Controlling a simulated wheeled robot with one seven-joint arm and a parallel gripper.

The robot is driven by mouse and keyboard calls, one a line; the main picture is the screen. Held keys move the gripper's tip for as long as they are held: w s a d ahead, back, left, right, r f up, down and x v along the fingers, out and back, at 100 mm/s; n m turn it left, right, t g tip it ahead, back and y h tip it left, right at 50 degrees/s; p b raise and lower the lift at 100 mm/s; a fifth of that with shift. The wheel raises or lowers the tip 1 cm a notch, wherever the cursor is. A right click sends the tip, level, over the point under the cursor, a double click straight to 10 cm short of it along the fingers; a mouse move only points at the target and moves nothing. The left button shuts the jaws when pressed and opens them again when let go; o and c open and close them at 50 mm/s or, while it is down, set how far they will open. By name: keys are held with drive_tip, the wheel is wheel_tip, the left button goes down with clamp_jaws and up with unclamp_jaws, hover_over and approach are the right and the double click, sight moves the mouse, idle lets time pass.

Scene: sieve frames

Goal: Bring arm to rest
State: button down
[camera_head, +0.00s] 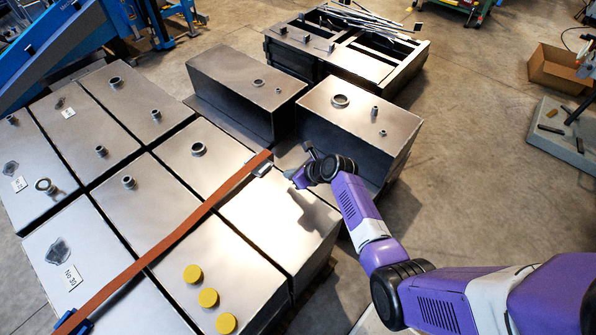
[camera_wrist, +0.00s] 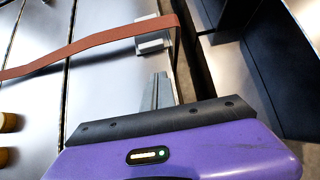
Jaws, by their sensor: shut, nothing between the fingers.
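My purple arm reaches in from the lower right of the head view. My gripper (camera_head: 301,177) is over the near right metal tank (camera_head: 285,225), close to the end of an orange-brown strap (camera_head: 190,220). In the wrist view my gripper's grey fingers (camera_wrist: 158,92) are together, with nothing held between them. The strap (camera_wrist: 110,38) runs over the tank tops and bends down past a light buckle piece (camera_wrist: 152,40) just ahead of the fingers. The fingers look apart from the strap. I cannot tell their height above the tank.
Several metal tanks stand in a block at the left, with yellow caps (camera_head: 208,297) at the front. Two separate tanks, including a right one (camera_head: 355,130), stand beyond my gripper. An open metal frame (camera_head: 345,45) is at the back.

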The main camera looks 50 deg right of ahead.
drive_tip(key=v, duration=0.4)
drive_tip(key=shift+s+r, duration=0.1)
drive_tip(key=shift+r, duration=0.05)
